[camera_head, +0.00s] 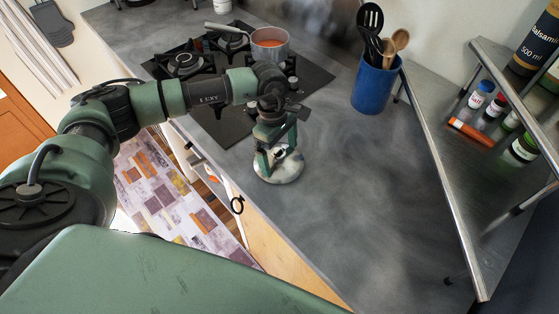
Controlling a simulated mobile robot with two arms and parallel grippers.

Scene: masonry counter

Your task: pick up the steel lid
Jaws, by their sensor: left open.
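The steel lid (289,171) is a round, shiny disc lying on the grey counter, in front of the stove. My left gripper (275,158) points down over the lid, with its fingers apart around the middle of the lid, where a dark knob shows. I cannot tell whether the fingers touch the knob. The gripper covers part of the lid. My right gripper is not in view.
A gas stove (228,118) with a pot of red food (269,43) stands behind my left arm. A blue utensil crock (373,86) stands at the back right. A metal shelf (447,155) with bottles is at the right. The counter (350,190) right of the lid is clear.

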